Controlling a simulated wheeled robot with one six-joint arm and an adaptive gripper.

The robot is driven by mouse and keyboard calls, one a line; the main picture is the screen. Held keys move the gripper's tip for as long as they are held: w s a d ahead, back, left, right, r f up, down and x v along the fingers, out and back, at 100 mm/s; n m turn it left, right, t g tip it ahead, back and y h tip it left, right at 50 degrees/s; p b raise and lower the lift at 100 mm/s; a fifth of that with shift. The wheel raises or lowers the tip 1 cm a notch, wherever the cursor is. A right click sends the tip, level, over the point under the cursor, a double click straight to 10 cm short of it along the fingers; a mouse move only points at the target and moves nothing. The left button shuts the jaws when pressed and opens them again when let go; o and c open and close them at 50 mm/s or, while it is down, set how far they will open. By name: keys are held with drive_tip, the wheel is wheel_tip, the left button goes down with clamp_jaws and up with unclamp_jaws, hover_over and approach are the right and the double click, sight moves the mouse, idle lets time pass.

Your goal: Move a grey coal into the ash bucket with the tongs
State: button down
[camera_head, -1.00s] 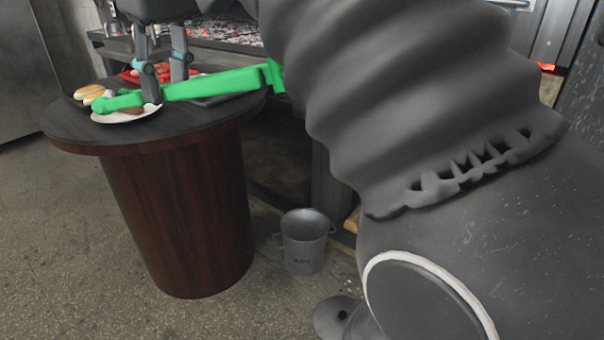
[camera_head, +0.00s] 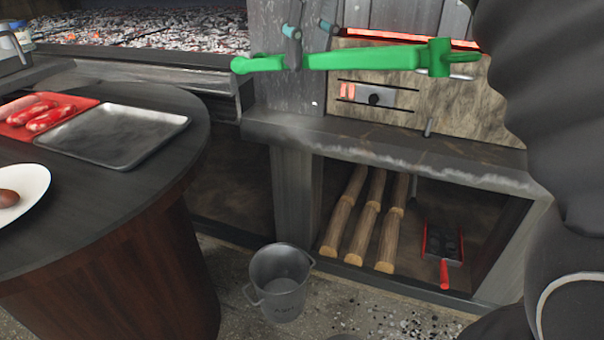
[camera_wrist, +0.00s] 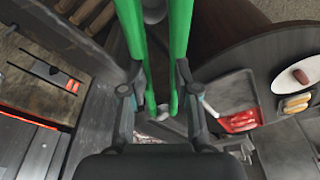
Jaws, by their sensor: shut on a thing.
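My gripper (camera_head: 308,32) is shut on the green tongs (camera_head: 345,60) and holds them level in the air, in front of the stove front. The tongs also show in the wrist view (camera_wrist: 181,30), with their two arms running between my gripper's fingers (camera_wrist: 158,95). Small grey matter shows near the far ends of the arms; I cannot tell whether a coal is between them. The grey metal ash bucket (camera_head: 282,292), marked ASH, stands upright on the floor below the tongs. Many grey and whitish coals (camera_head: 150,32) lie in the grill bed at the back left.
A round dark table (camera_head: 150,185) at left holds a metal tray (camera_head: 115,135), a red tray with sausages (camera_head: 45,115) and a white plate (camera_head: 35,195). Logs (camera_head: 372,225) and a red-handled shovel (camera_head: 443,255) lie in the niche.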

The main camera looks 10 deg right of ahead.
drive_tip(key=w+f+g+b, duration=0.1)
drive_tip(key=w+f, duration=0.6)
drive_tip(key=f, duration=0.5)
drive_tip(key=w+f+g+b, duration=0.1)
drive_tip(key=w+f+g, duration=0.1)
drive_tip(key=w+f, duration=0.8)
drive_tip(key=s+f+g+b, duration=0.1)
drive_tip(key=f+b, duration=0.2)
drive_tip(key=f, duration=1.1)
drive_tip(key=s+d+f+g+h+b, duration=0.1)
drive_tip(key=s+f+b, duration=0.1)
drive_tip(key=f, duration=1.2)
drive_tip(key=s+f+g+b, duration=0.1)
drive_tip(key=s+f+b, duration=0.1)
drive_tip(key=f, duration=1.2)
drive_tip(key=shift+d+h+b, duration=0.3)
drive_tip(key=shift+b, duration=0.5)
drive_tip(key=shift+r, duration=0.1)
